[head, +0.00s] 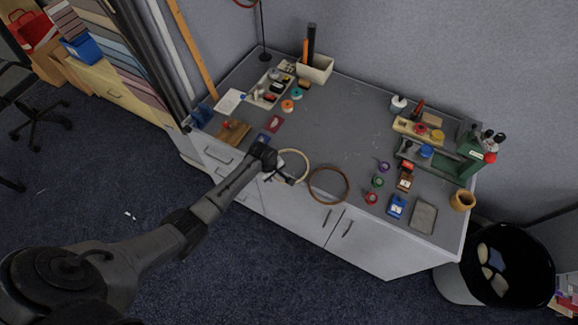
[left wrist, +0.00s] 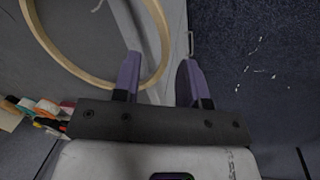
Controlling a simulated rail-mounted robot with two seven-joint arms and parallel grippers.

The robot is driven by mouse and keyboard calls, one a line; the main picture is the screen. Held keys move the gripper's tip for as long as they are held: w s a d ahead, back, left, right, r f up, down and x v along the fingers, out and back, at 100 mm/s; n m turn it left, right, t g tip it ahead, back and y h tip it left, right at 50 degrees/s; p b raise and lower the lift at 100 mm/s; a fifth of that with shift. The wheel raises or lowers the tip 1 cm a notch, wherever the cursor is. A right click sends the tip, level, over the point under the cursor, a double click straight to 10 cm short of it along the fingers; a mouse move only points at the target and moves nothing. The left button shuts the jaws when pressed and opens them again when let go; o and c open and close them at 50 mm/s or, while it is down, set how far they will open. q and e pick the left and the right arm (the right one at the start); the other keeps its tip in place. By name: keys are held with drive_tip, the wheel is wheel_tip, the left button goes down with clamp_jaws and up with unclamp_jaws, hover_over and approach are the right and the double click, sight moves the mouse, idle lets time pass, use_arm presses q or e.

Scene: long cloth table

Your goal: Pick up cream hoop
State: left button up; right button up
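The cream hoop (head: 294,151) lies at the front edge of the grey table, left of the brown hoop (head: 313,172). My left gripper (head: 282,178) is over the cream hoop's front left side and hides part of its rim. In the left wrist view, the cream hoop (left wrist: 75,64) fills the upper left. The two purple fingers of my left gripper (left wrist: 160,80) are apart, and the hoop's rim shows in the gap between them. Contact cannot be told. My right gripper is not in view.
Tape rolls (head: 378,181) and a blue box (head: 396,206) stand to the right on the table. A dark bin (head: 510,265) stands beyond the right end. The table's middle is clear.

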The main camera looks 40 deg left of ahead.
use_arm(q)
drive_tip(key=shift+f, duration=0.5)
drive_tip(key=shift+f, duration=0.2)
idle(0.5)
drive_tip(key=shift+c, duration=0.5)
clamp_jaws()
